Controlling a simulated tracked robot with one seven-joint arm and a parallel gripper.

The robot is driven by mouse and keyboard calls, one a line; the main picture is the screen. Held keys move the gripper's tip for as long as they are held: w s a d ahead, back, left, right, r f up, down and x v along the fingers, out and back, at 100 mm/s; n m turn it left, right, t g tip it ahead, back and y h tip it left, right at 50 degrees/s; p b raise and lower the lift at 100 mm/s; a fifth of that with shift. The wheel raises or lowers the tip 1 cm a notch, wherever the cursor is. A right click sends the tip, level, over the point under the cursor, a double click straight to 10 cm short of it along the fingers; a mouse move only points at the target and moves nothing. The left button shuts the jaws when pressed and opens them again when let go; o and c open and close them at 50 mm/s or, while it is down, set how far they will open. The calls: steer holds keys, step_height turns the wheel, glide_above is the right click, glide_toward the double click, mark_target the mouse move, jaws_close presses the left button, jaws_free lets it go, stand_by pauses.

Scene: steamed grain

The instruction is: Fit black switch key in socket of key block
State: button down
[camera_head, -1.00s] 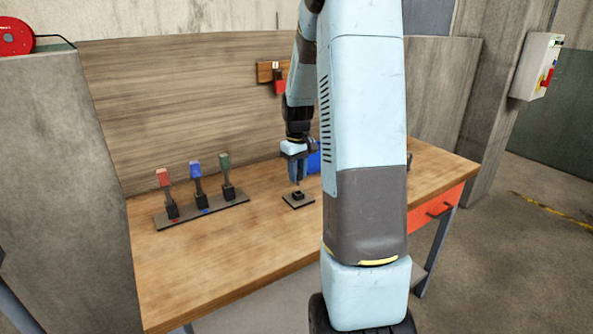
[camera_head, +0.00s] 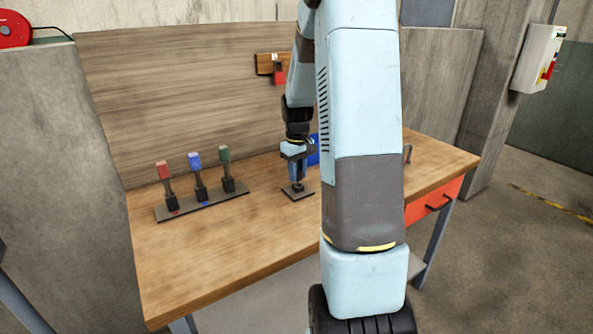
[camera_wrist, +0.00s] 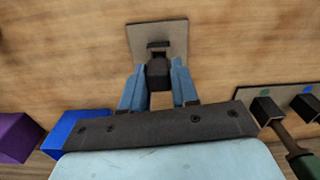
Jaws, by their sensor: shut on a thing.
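The key block shows in the head view as a dark square plate (camera_head: 305,196) on the bench, with a small black part on it under my gripper (camera_head: 298,178). In the wrist view its grey-brown plate (camera_wrist: 142,36) lies just beyond my fingertips. My gripper (camera_wrist: 157,84) has its two blue fingers shut on a dark piece, the black switch key (camera_wrist: 158,74), at the near side of the plate. The fingers point down at the block. The key's lower end is hidden, so I cannot tell whether it is in the socket.
A dark rack (camera_head: 237,198) with red, blue and green handled keys stands to the left on the bench. A blue block (camera_wrist: 70,130) and a purple block (camera_wrist: 16,138) lie beside my gripper in the wrist view. The front of the bench top (camera_head: 215,255) is clear.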

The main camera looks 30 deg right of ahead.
steer(key=shift+f, duration=0.9)
stand_by(0.3)
steer(key=c, duration=0.8)
jaws_free()
steer(key=shift+r, duration=0.15)
step_height(320, 180, up, 14)
steer(key=shift+f, duration=0.25)
steer(key=shift+a, duration=0.1)
steer(key=s+a+r+t, duration=0.2)
steer(key=s+a+r, duration=0.1)
steer(key=s+a, duration=0.3)
steer(key=s+a+r+m+t, duration=0.1)
steer(key=s+a+r, duration=0.2)
steer(key=s+a, duration=0.3)
steer(key=s+a+r+t, duration=0.2)
steer(key=s+a, duration=0.4)
steer(key=s, duration=0.7)
steer(key=shift+s+a+r+t, duration=0.3)
steer(key=shift+s+r, duration=0.1)
steer(key=shift+r, duration=0.35)
